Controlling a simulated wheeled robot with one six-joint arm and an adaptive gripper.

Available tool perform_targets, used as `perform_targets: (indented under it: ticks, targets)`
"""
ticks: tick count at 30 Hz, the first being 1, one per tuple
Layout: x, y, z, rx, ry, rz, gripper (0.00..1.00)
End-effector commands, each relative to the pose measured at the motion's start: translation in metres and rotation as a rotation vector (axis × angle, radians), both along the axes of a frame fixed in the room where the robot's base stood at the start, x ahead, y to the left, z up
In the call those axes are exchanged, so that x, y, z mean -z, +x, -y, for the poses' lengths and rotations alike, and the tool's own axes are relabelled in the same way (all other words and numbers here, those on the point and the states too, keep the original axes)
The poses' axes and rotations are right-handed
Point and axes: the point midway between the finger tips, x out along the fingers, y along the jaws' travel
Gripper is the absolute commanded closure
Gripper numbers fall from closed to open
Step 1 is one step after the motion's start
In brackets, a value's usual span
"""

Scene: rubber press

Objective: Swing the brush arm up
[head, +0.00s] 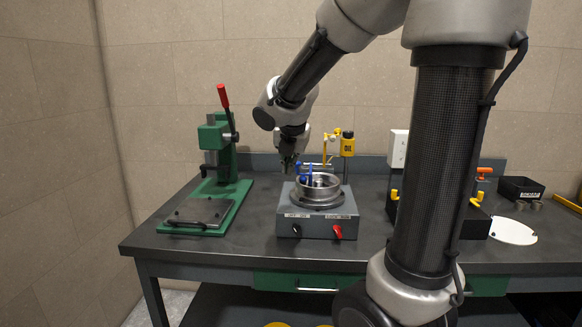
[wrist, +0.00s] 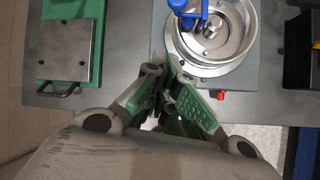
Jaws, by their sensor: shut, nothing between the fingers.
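A grey machine box (head: 318,215) stands on the bench with a round steel bowl (head: 318,190) on top; the bowl also shows at the upper right of the wrist view (wrist: 238,50). A blue part (head: 306,174), seemingly the brush arm, reaches down into the bowl; in the wrist view it is at the top edge (wrist: 188,12), partly cut off. My gripper (head: 288,165) is above the bowl's left side in the head view. In the wrist view its fingers (wrist: 168,75) are together and empty, beside the bowl's left rim.
A green press (head: 217,150) with a red-tipped lever and a flat plate (head: 198,213) stands left of the machine. The box front carries a red knob (head: 337,232).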

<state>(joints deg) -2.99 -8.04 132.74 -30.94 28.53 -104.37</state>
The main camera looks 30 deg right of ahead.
Motion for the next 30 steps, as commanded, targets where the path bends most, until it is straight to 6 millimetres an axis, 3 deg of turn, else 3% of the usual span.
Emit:
perform_targets:
  ticks: [16, 24, 30]
  targets:
    - [0.079, 0.046, 0.021, 0.002, 0.003, -0.005, 1.0]
    - [0.054, 0.055, 0.037, 0.004, 0.001, 0.002, 1.0]
    - [0.047, 0.058, 0.043, 0.002, 0.002, 0.0, 1.0]
